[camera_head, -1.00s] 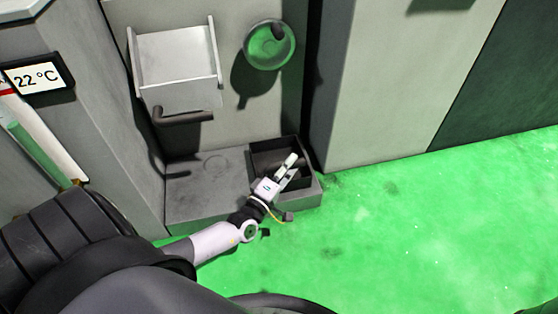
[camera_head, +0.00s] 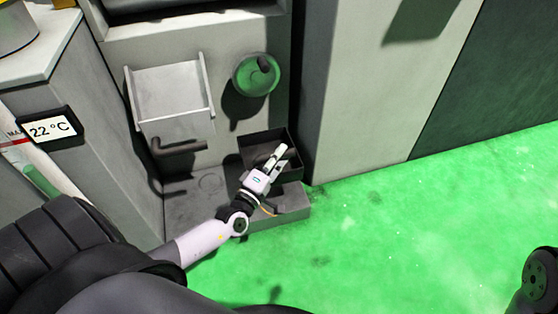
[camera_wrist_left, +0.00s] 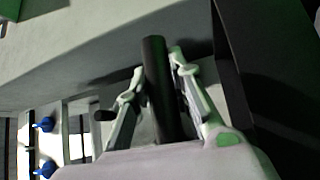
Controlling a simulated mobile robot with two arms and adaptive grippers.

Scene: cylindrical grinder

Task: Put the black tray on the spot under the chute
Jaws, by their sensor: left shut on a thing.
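The black tray (camera_head: 283,139) is an open dark box at the right end of the grey ledge, its back near the machine wall. It looks raised above the ledge. My left gripper (camera_head: 276,160) reaches over it and is shut on a dark bar-like part of it. In the left wrist view the two fingers (camera_wrist_left: 158,92) close around this part, with a dark tray wall (camera_wrist_left: 234,75) to the right. A faint round spot (camera_head: 210,183) marks the ledge to the left of the tray, below the pale chute (camera_head: 172,92). My right gripper is out of view.
The grey ledge (camera_head: 186,212) is bare on its left. A dark bar (camera_head: 180,147) juts out under the chute. A green round knob (camera_head: 256,75) is on the wall above the tray. Green floor (camera_head: 400,230) is open to the right.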

